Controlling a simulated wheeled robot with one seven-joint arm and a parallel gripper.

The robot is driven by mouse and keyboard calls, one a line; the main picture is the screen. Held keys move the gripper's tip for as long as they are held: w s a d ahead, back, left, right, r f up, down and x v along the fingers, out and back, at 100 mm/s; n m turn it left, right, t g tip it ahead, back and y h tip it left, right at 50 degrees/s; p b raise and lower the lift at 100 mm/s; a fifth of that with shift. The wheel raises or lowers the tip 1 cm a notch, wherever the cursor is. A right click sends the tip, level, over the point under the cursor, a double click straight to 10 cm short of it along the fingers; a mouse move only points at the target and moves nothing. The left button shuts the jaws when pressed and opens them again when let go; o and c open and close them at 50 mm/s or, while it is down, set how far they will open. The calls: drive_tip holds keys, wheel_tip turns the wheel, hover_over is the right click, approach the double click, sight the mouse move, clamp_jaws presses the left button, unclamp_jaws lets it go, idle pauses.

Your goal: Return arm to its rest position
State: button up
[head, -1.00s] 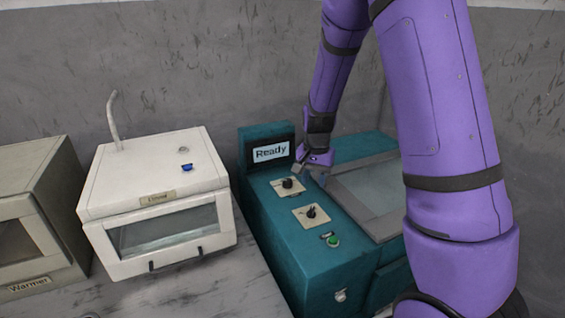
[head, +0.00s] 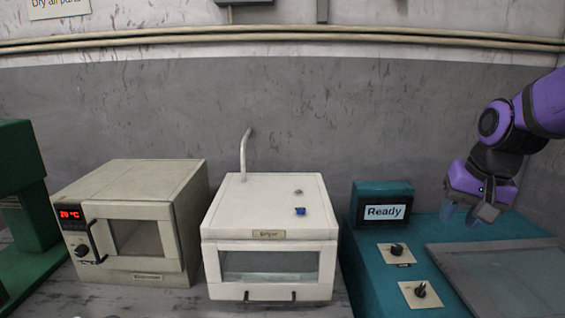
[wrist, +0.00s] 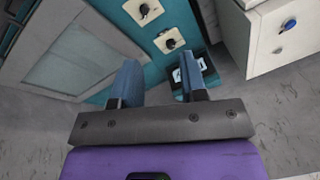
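My purple arm (head: 540,105) comes in from the right edge of the head view. My gripper (head: 460,215) hangs above the back of the teal machine (head: 375,270), right of its "Ready" screen. In the wrist view my gripper (wrist: 157,75) has its two blue fingers apart, with nothing between them. The teal machine's knobs (wrist: 144,9) and grey lid (wrist: 80,45) lie beyond the fingers.
A white box (head: 270,205) with a blue switch and an upright pipe stands left of the teal machine. A beige warmer (head: 145,185) showing a red temperature and a green machine (head: 25,205) stand further left. A grey wall is behind.

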drive_tip(key=s+a+r+n+t, duration=0.1)
drive_tip(key=s+r+n, duration=0.1)
drive_tip(key=s, duration=0.5)
drive_tip(key=s+a+r+n+t+h, duration=0.1)
drive_tip(key=s+r+n, duration=0.1)
drive_tip(key=s+r, duration=0.3)
drive_tip(key=s, duration=0.3)
drive_tip(key=shift+t, duration=0.3)
drive_tip(key=shift+a, duration=0.1)
idle(1.1)
